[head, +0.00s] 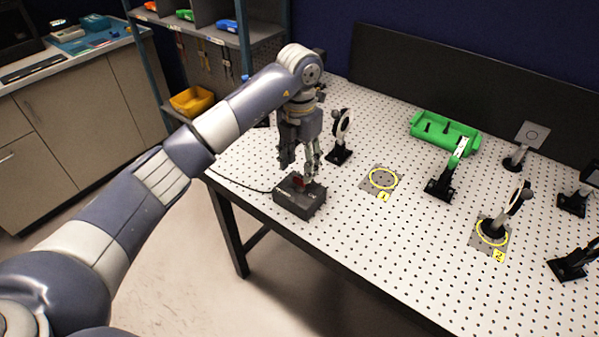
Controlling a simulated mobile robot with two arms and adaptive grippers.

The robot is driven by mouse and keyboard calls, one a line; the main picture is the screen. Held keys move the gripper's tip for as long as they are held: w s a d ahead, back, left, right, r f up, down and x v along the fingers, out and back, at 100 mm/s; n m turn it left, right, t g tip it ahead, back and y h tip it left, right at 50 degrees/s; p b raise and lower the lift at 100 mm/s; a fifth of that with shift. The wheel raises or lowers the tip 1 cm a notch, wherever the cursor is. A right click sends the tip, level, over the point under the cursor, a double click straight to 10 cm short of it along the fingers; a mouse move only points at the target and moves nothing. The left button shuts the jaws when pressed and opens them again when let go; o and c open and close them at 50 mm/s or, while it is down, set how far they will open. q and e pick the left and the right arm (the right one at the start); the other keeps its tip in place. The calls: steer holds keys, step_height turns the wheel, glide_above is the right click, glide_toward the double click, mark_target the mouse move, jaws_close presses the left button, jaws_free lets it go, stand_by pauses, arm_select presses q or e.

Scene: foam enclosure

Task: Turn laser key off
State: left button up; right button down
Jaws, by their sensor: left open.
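The laser box (299,199) is a small black box at the left front edge of the white perforated table. A cable runs from its left side. A small red part, which looks like the key (299,182), shows on its top. My left gripper (299,172) points down right over the box, with its fingertips close to the red part. It is open. I cannot tell whether a finger touches the key, and the fingers partly hide it. The key's on or off position is too small to read. My right gripper is not in view.
Black optic mounts stand nearby, one (340,138) just behind the box. A green tray (445,132) sits toward the back. Yellow ring marks (382,179) lie on the table (350,240). A shelf (220,32) with bins and a cabinet (75,120) are at left.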

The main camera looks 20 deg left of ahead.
mark_target(299, 178)
arm_select(q)
steer(key=shift+f+p, duration=0.4)
steer(key=shift+f, duration=1.8)
steer(key=shift+c, duration=0.6)
jaws_close()
